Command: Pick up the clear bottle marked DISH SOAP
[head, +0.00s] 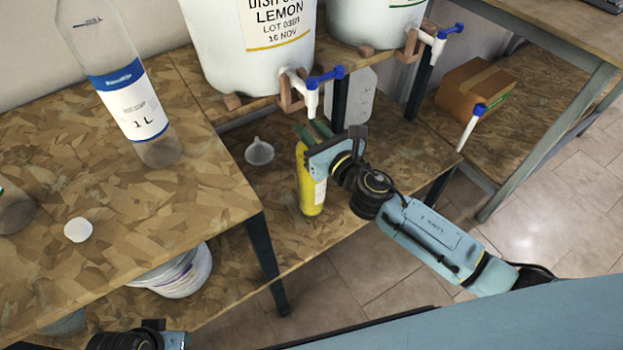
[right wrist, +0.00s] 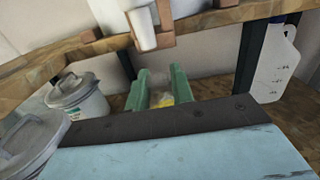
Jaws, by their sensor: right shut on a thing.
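My right gripper (head: 314,131) is shut on the top of a yellow bottle (head: 311,192) with a white label. The bottle is upright at the lower shelf, below the lemon drum's tap; I cannot tell whether its base touches. Its label is too small to read. In the right wrist view, a bit of yellow (right wrist: 163,100) shows between the green fingers (right wrist: 160,88). A clear bottle (head: 117,82) with a blue and white label reading 1 L stands on the upper board at left. I cannot read DISH SOAP on either.
A white lemon drum (head: 225,50) and a second drum (head: 365,22) have blue-handled taps above. A white jug (head: 355,97) and cardboard box (head: 475,88) are behind. The upper board's edge and dark leg (head: 264,262) stand at left.

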